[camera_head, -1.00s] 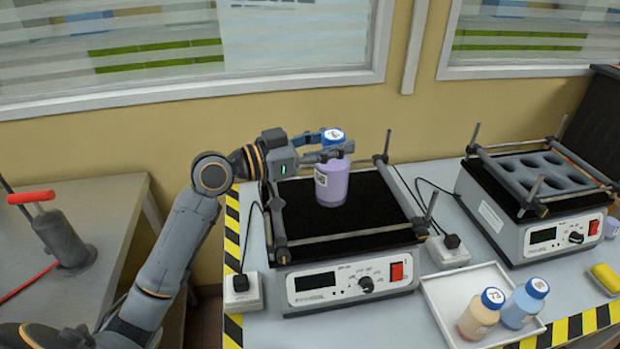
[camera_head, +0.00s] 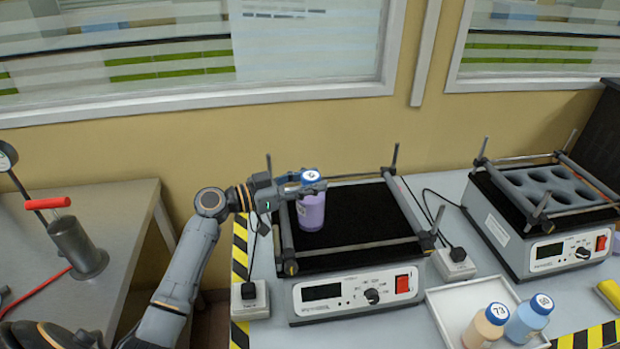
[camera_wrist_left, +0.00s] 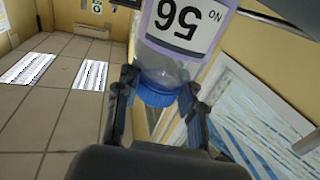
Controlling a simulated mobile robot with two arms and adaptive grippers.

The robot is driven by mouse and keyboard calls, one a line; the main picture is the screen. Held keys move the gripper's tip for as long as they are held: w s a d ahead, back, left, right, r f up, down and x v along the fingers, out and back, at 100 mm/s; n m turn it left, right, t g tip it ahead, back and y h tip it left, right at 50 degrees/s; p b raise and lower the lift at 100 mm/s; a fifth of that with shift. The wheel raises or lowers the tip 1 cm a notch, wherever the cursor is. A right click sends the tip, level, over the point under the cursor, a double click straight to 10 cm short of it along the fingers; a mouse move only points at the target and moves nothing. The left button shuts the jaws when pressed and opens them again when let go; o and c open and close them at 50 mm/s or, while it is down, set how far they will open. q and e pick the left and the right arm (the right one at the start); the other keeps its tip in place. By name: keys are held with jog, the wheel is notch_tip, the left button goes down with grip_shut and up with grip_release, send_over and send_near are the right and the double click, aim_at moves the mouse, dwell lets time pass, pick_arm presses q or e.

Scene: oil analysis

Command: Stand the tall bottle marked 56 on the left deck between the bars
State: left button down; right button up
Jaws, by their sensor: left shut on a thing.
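The tall purple bottle (camera_head: 311,213) with a blue cap is upright over the left part of the left deck (camera_head: 370,213), close to the left bar (camera_head: 286,238). My left gripper (camera_head: 313,186) is shut on it at the cap and neck. In the left wrist view the label on the bottle (camera_wrist_left: 185,28) reads 56, upside down, and the fingers (camera_wrist_left: 157,97) sit on either side of the blue cap. I cannot tell whether the bottle's base touches the black deck. My right gripper is not in view.
A second shaker (camera_head: 545,205) with a holed rack stands at the right. A white tray (camera_head: 450,308) at front right holds bottle 73 (camera_head: 485,326) and a blue bottle (camera_head: 528,318). The middle and right of the left deck are clear between the bars.

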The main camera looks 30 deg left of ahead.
pick_arm(q)
jog(key=shift+f, duration=0.1)
jog(key=c, duration=0.8)
grip_release()
jog(key=shift+s+a, duration=0.2)
jog(key=shift+s, duration=0.05)
jog(key=b+v, duration=0.4)
jog(key=v, duration=0.7)
jog(key=shift+s, duration=0.25)
